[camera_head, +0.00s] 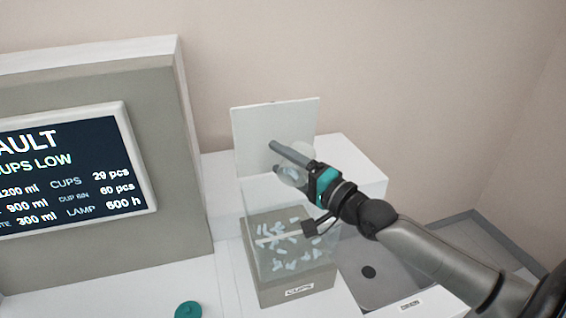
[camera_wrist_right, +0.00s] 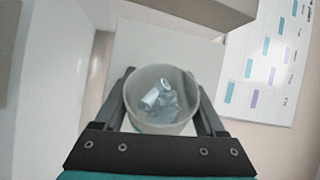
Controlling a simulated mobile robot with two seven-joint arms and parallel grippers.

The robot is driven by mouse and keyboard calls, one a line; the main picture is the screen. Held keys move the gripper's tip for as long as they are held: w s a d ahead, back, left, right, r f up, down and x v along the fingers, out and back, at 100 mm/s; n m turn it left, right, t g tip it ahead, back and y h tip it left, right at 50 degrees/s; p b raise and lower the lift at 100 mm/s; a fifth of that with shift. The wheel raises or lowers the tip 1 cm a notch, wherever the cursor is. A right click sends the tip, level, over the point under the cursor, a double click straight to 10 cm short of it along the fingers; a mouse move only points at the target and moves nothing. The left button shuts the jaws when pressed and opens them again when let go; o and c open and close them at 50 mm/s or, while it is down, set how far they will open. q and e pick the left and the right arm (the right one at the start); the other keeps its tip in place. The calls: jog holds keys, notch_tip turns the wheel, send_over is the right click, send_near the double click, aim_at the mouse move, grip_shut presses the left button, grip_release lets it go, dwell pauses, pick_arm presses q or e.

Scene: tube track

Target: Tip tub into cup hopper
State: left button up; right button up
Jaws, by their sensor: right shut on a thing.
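The cup hopper is a clear-walled box (camera_head: 263,252) on a grey-brown base labelled CUPS (camera_head: 298,291). Several small pale cups lie loose in it. Its white lid (camera_head: 262,125) stands up at the back. My right gripper (camera_head: 292,160) is above the hopper, in front of the lid, shut on a translucent round tub (camera_head: 288,178). In the right wrist view the gripper's fingers lie on both sides of the tub (camera_wrist_right: 135,112). Several small cups (camera_wrist_right: 155,98) are inside it. The tub's exact tilt is hard to tell. My left gripper is not in view.
A grey machine housing (camera_head: 188,150) stands left of the hopper, with a screen (camera_head: 70,165) showing a fault and "CUPS LOW". A teal round knob or cap (camera_head: 188,310) is at the bottom.

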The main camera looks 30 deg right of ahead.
dwell(0.4)
jog(key=shift+n+b, duration=0.55)
jog(key=shift+n, duration=0.05)
jog(key=shift+r+n+t+y, duration=0.15)
jog(key=shift+n+t+y, duration=0.15)
jog(key=shift+r, duration=0.1)
jog(key=shift+s+a+n+b, duration=0.1)
jog(key=shift+n+b, duration=0.55)
jog(key=shift+n, duration=0.05)
jog(key=shift+r+n, duration=0.2)
jog(key=shift+n, duration=0.2)
